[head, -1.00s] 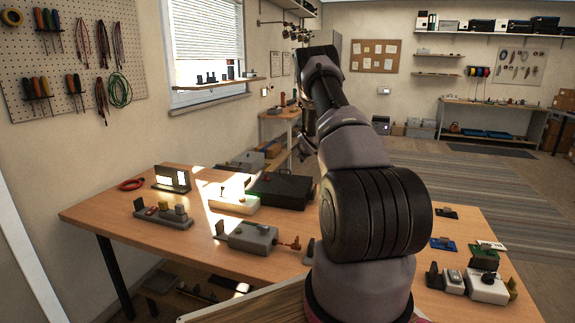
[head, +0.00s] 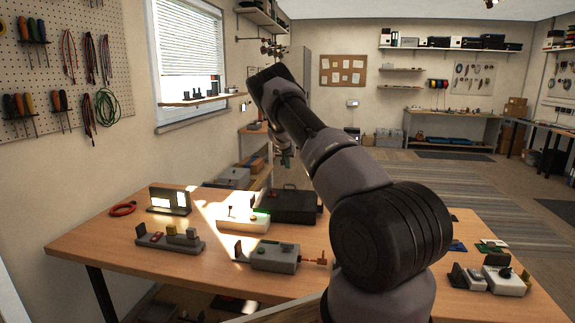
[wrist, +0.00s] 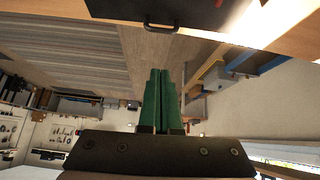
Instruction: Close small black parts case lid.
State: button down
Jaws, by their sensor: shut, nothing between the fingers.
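The small black parts case (head: 293,207) sits toward the back of the wooden table in the head view. It looks low and dark; the angle of its lid is hard to tell here. In the wrist view part of the black case (wrist: 125,9) shows at the top edge, with its black handle (wrist: 160,27). My gripper (head: 286,158) hangs above and behind the case in the head view, apart from it. Its green fingers (wrist: 160,98) are together and empty in the wrist view.
A pale box (head: 243,222) stands just left of the case. A grey box with a red-brown lever (head: 275,257) is in front of it. A grey tray of small parts (head: 168,240) and red pliers (head: 123,209) lie further left. Floor is free behind the table.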

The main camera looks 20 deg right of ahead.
send_over(289, 192)
notch_tip(289, 192, down, 5)
jog(key=shift+w+f, duration=0.1)
jog(key=shift+f, duration=1.5)
jog(key=shift+f, duration=0.1)
